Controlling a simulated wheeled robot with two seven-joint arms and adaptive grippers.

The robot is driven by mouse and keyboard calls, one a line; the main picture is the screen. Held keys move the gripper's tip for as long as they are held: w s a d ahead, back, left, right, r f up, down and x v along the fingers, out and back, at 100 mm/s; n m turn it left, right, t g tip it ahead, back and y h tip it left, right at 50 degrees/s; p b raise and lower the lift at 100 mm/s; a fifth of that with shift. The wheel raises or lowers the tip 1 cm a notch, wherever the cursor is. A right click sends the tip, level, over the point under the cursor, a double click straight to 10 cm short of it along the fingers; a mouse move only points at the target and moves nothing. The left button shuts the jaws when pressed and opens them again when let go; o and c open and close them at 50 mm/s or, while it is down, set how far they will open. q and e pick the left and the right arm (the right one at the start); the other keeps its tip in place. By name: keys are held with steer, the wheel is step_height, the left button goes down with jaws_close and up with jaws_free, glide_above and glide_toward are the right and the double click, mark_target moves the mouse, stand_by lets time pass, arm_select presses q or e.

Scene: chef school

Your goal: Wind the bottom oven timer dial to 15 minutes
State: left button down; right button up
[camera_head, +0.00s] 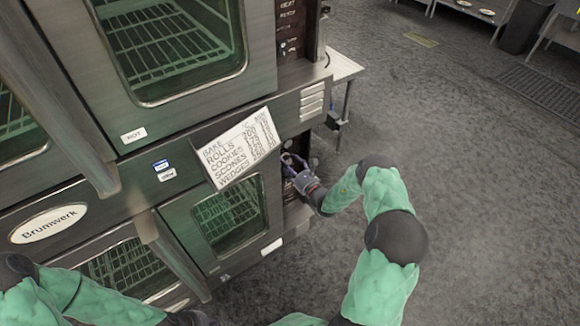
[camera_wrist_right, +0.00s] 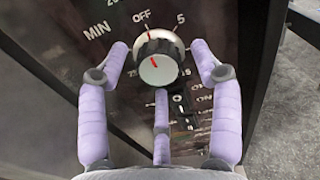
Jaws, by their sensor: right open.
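The timer dial (camera_wrist_right: 158,60) shows in the right wrist view as a pale knob with a black ribbed rim on a dark panel. Its red line points up and slightly left, roughly toward the OFF print; a 5 is printed to the upper right. My right gripper (camera_wrist_right: 160,62) is open, with one purple finger on each side of the dial and a third below it. I cannot tell whether any finger touches it. In the head view the right gripper (camera_head: 297,168) is at the lower oven's (camera_head: 185,215) side panel, hiding the dial. My left arm enters bottom left; its gripper is not visible.
A white menu sign (camera_head: 240,147) hangs above the lower oven door. The upper oven (camera_head: 125,100) stands over it. A black switch (camera_wrist_right: 182,103) lies just below the dial. A side table (camera_head: 343,68) stands beyond the oven.

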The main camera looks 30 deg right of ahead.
steer(key=shift+c, duration=0.3)
steer(key=c, duration=1.1)
steer(key=shift+m, duration=0.3)
